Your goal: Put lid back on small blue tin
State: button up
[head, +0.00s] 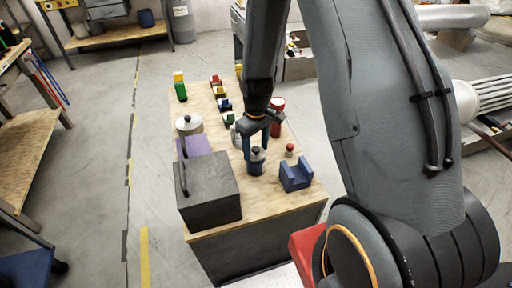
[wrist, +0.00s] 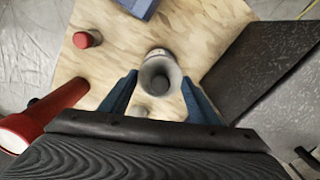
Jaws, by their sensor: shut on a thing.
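The small blue tin (head: 256,168) stands near the front of the wooden tabletop, between the dark box and the blue cradle. A grey lid (wrist: 147,75) with a dark round knob (wrist: 160,83) is between my fingertips in the wrist view. In the head view, the lid (head: 257,155) is right over the tin. I cannot tell whether it touches the tin's rim. My gripper (head: 258,139) points down and is shut on the lid. Its two blue fingers are on either side of it in the wrist view (wrist: 160,90). The lid hides most of the tin there.
A dark box (head: 210,188) with a handle is close on the left. A blue cradle (head: 296,175) and a small red-capped jar (head: 290,150) are on the right.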

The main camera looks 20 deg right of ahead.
dwell(0.9)
jog(key=o, duration=1.6)
jog(key=shift+c, duration=0.2)
jog(key=shift+r, duration=0.1)
jog(key=shift+r+p, duration=2.55)
jog(key=shift+r, duration=0.85)
grip_shut()
